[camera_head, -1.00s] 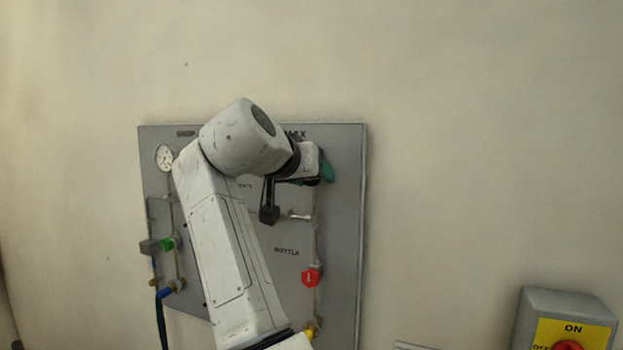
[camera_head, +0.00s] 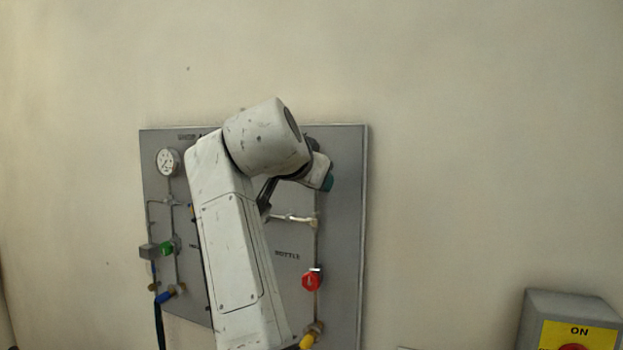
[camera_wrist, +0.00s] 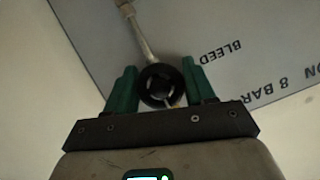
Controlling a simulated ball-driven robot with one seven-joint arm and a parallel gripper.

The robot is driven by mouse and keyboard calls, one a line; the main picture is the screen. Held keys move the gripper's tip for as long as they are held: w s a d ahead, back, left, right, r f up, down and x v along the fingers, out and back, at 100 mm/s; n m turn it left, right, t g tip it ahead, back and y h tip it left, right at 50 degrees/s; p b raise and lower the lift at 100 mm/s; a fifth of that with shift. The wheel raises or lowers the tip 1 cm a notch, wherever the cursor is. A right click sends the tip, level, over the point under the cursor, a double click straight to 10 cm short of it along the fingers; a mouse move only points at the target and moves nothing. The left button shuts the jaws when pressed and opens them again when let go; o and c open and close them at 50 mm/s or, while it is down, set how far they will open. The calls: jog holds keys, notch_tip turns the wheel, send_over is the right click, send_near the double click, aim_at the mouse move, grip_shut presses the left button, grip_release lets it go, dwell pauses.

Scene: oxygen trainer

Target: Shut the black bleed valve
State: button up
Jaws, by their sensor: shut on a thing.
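The black bleed valve (camera_wrist: 160,86) is a round, spoked handwheel at the end of a thin metal pipe, near the "BLEED" lettering in the wrist view. My gripper (camera_wrist: 160,78) has its green fingers on both sides of the handwheel and is shut on it. In the head view my gripper (camera_head: 327,183) is mostly hidden behind my wrist, near the upper right of the grey panel (camera_head: 345,240). The valve is hidden behind my arm there. I cannot tell how far the valve is turned.
A red knob (camera_head: 311,282) and a yellow handle (camera_head: 307,341) sit lower on the panel's right side. A gauge (camera_head: 167,161), a green handle (camera_head: 167,248) and a blue fitting (camera_head: 165,297) are at left. A yellow-faced switch box (camera_head: 578,335) is at lower right.

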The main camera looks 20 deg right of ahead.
jog(key=shift+f, duration=0.25)
jog(key=o, duration=0.9)
jog(key=shift+r, duration=0.1)
jog(key=shift+o, duration=0.2)
jog(key=shift+r, duration=0.1)
jog(key=b+v, duration=0.2)
jog(key=v, duration=0.8)
jog(key=shift+s+a, duration=0.2)
jog(key=shift+s, duration=0.1)
